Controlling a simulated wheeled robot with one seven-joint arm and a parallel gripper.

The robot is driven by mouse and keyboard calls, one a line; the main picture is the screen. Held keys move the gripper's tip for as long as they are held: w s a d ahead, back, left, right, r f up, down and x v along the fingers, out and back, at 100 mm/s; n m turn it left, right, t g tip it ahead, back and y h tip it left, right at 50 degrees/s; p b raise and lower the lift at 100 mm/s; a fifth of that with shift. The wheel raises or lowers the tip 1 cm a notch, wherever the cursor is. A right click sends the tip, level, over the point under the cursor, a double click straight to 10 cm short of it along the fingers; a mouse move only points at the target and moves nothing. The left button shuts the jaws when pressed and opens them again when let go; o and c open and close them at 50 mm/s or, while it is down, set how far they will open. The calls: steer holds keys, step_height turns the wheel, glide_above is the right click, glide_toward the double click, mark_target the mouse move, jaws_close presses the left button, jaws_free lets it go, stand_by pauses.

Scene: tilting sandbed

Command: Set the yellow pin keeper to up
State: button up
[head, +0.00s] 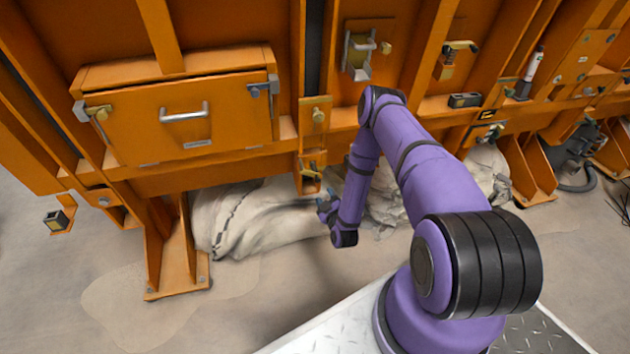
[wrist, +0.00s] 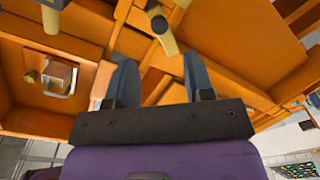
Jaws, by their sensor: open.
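A small yellow piece, which looks like the pin keeper (wrist: 163,32), shows at the top of the wrist view, ahead of the gap between my fingers. It is a short bar with a rounded end, partly cut off by the frame edge. In the head view a small yellow part (head: 311,171) sits on a bracket low on the orange frame, just above my gripper. I cannot tell for sure that both are the same part. My gripper (wrist: 161,82) is open and empty, its two blue-grey fingers apart; it also shows in the head view (head: 325,208). It appears apart from the keeper.
An orange steel wall (head: 385,95) with ribs, brackets and latches runs across the scene. An orange box with a grey handle (head: 184,113) is at left. Pale sacks (head: 255,215) lie beneath, behind my gripper. Bare floor (head: 255,300) is open at lower left.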

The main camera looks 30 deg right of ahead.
mark_target(317, 182)
steer(key=x, duration=1)
steer(key=shift+w, duration=0.15)
jaws_close()
steer(key=shift+a, duration=0.1)
steer(key=shift+a, duration=0.1)
stand_by(0.3)
